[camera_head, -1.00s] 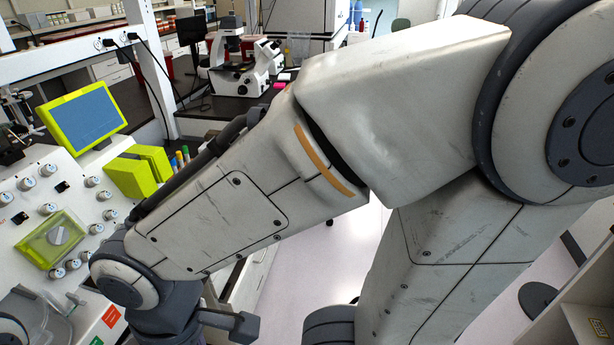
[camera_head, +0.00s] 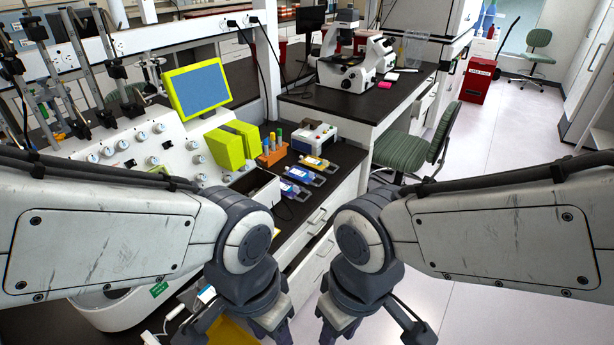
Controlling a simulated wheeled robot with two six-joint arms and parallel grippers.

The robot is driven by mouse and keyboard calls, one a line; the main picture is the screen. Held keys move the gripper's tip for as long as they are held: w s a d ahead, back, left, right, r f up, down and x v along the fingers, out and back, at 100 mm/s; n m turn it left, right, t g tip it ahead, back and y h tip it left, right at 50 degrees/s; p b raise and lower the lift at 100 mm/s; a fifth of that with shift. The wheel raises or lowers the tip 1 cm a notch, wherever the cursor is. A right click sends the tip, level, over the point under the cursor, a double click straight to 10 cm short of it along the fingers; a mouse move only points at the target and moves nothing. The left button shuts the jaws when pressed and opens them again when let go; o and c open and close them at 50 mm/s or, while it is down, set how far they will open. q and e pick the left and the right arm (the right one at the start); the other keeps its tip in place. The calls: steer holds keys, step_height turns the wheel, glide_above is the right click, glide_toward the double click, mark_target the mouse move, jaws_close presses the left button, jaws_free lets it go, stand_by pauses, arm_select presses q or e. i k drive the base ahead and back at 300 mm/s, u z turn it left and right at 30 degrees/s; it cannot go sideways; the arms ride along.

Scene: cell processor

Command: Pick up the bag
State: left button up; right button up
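I cannot make out a bag for sure. Two small flat blue-labelled packs (camera_head: 297,172) lie on the dark counter right of the machine, in the middle of the head view; whether one is a bag I cannot tell. My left gripper (camera_head: 238,330) and my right gripper (camera_head: 372,330) hang side by side at the bottom edge, pointing down, in front of and below the counter. Their fingertips are cut off by the frame edge, so their opening is unclear. A yellow patch (camera_head: 232,332) shows behind my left gripper, mostly hidden.
The cell processor (camera_head: 140,150) with a lime-framed screen (camera_head: 198,88) stands at the left. An orange tube rack (camera_head: 272,153) and a small white device (camera_head: 314,138) stand on the counter. A green chair (camera_head: 405,150) is at the right. Open floor (camera_head: 480,190) lies beyond it.

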mark_target(302, 175)
steer(key=z, duration=0.4)
steer(key=k, duration=0.45)
steer(key=z, duration=1)
steer(key=i, duration=2.15)
steer(key=u, duration=0.95)
steer(key=i, duration=1)
steer(key=u, duration=1.3)
steer(key=i, duration=0.5)
steer(key=u, duration=0.35)
